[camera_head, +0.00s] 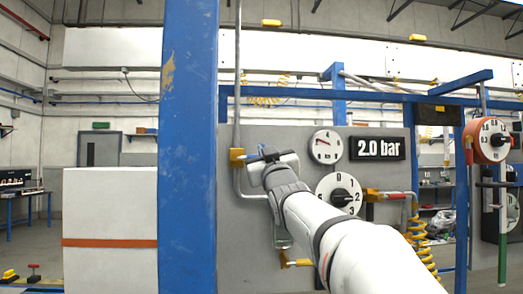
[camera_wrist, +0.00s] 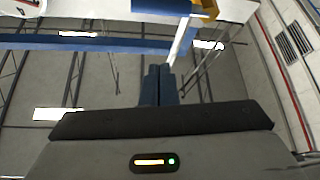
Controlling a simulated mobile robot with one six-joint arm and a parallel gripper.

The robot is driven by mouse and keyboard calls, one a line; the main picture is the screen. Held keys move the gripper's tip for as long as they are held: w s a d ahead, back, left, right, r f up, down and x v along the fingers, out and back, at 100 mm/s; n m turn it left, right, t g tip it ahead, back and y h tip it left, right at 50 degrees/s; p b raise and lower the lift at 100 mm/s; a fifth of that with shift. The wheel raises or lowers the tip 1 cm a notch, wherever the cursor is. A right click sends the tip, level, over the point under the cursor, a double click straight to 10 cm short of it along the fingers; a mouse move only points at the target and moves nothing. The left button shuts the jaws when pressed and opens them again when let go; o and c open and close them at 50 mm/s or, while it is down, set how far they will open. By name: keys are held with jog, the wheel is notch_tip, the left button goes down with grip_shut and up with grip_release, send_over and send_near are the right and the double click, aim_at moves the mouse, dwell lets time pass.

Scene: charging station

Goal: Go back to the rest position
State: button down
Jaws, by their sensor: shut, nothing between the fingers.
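My arm reaches from the lower right of the head view toward the grey panel (camera_head: 388,133). My gripper (camera_wrist: 160,72) is shut and empty in the wrist view, its two fingers side by side and pointing up the picture. In the head view the fingertips are hard to make out near the yellow fitting (camera_head: 237,158) on the grey pipe at the panel's left edge. Whether they touch it cannot be told. In the wrist view a yellow part (camera_wrist: 204,10) shows beyond the fingers at the top.
A blue post (camera_head: 188,150) stands just left of my gripper. The panel carries a small gauge (camera_head: 326,147), a dial (camera_head: 339,195) numbered up to 5, and a "2.0 bar" display (camera_head: 377,148). An orange gauge (camera_head: 487,140) hangs at right. A white block (camera_head: 110,210) stands left.

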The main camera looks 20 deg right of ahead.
jog(key=s+a+f+m+g+p, duration=0.1)
jog(key=s+f+g+p, duration=0.4)
jog(key=f, duration=0.8)
jog(key=s+a+f+m+g+p, duration=0.1)
jog(key=s+f+m+g+p, duration=0.15)
jog(key=s+f+g, duration=0.75)
jog(key=s+a+f+g+p, duration=0.2)
jog(key=s+f+g+p, duration=0.2)
jog(key=s+f, duration=1.2)
notch_tip(320, 180, down, 2)
jog(key=shift+s+a+g, duration=0.25)
jog(key=shift+a+g, duration=0.1)
jog(key=shift+g, duration=0.85)
